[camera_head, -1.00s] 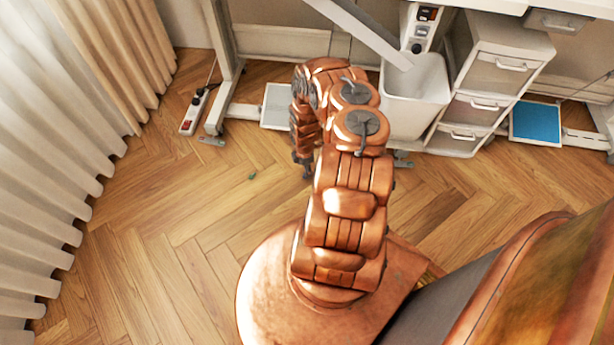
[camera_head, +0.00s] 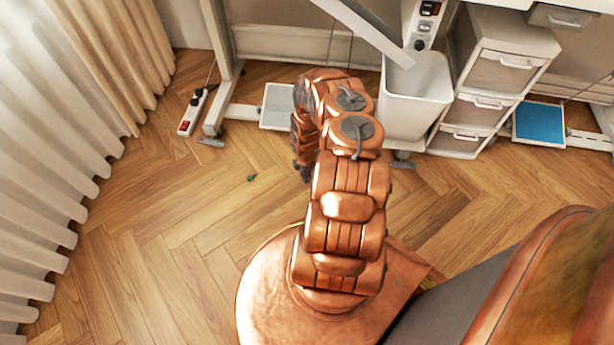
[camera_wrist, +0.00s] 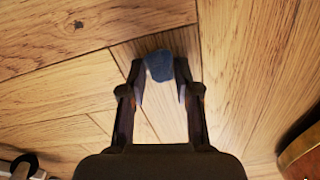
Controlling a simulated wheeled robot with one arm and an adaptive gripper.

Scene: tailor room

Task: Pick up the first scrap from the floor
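A small dark blue-grey scrap (camera_wrist: 159,65) lies on the wooden floor in the wrist view. My gripper (camera_wrist: 160,78) is open, with one finger on each side of the scrap at the fingertips. I cannot tell whether the fingers touch it. In the head view my gripper (camera_head: 305,176) points down near the floor, mostly hidden by my arm, and the blue-grey scrap is not visible there. A second, small dark green scrap (camera_head: 252,177) lies on the floor to the left of my gripper.
A white bin (camera_head: 415,105) stands behind my arm, beside a white drawer unit (camera_head: 500,80). A power strip (camera_head: 192,112) lies by the table leg at left. Curtains (camera_head: 45,150) line the left side. The floor (camera_head: 150,220) between is clear.

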